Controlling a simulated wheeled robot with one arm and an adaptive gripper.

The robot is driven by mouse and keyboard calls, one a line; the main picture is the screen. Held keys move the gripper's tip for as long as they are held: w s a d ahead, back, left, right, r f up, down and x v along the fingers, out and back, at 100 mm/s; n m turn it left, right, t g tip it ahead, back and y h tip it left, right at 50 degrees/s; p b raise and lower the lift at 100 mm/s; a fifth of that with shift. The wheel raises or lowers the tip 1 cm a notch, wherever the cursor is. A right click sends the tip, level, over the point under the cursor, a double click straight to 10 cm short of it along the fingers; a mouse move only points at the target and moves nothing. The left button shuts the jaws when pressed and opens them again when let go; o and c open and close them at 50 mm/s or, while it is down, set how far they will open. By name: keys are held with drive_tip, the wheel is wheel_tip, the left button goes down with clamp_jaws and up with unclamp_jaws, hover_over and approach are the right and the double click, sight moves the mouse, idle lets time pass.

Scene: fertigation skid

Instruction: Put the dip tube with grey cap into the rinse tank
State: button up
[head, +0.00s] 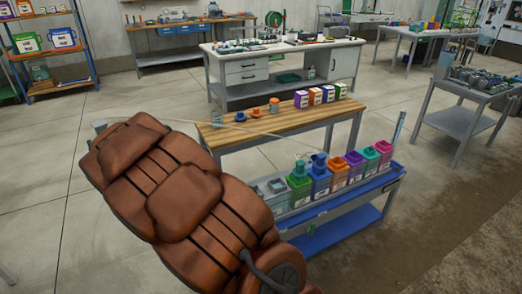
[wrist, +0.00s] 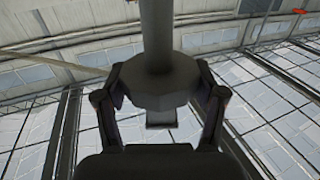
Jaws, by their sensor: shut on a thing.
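In the wrist view the dip tube's grey cap (wrist: 160,88) sits between the two fingers of my gripper (wrist: 160,100), which is shut on it. The grey tube (wrist: 156,30) runs up from the cap out of the top of the picture. In the head view my brown arm hides the gripper and the cap. A thin pale tube (head: 265,133) stretches right from behind my arm across the wooden bench; I cannot tell whether it is the held one. Several coloured tanks stand in a row on the blue-edged cart, with grey ones (head: 274,188) at the left end. I cannot tell which is the rinse tank.
The wooden bench (head: 290,127) behind the cart (head: 340,203) bears orange-capped items (head: 255,114) and several labelled boxes (head: 315,97). A tall clear cylinder (head: 399,127) stands at the cart's right end. Bare floor (head: 45,190) lies to the left.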

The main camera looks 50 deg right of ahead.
drive_tip(key=s+d+f+m+h+b, duration=0.15)
drive_tip(key=s+d+f+b, duration=0.5)
drive_tip(key=d, duration=0.75)
drive_tip(key=s+d+f+m+g+h+b, duration=0.15)
drive_tip(key=s+d+f+b, duration=0.45)
drive_tip(key=d, duration=0.9)
drive_tip(key=s+d+f+m+t+h+b, duration=0.1)
drive_tip(key=s+d+f+h+b, duration=0.2)
drive_tip(key=s+d+f+b, duration=0.75)
drive_tip(key=shift+g, duration=0.25)
drive_tip(key=shift+w+d+f+b, duration=0.6)
drive_tip(key=shift+w+f+b, duration=0.4)
drive_tip(key=shift+f, duration=1.1)
drive_tip(key=shift+w+d+f+b, duration=0.55)
drive_tip(key=shift+w+f+b, duration=0.45)
drive_tip(key=shift+f, duration=1.05)
drive_tip(key=shift+w+d+f+b, duration=0.6)
drive_tip(key=shift+w+f+b, duration=0.4)
drive_tip(key=shift+f, duration=1.1)
drive_tip(key=shift+s, duration=0.15)
drive_tip(key=o, duration=1.3)
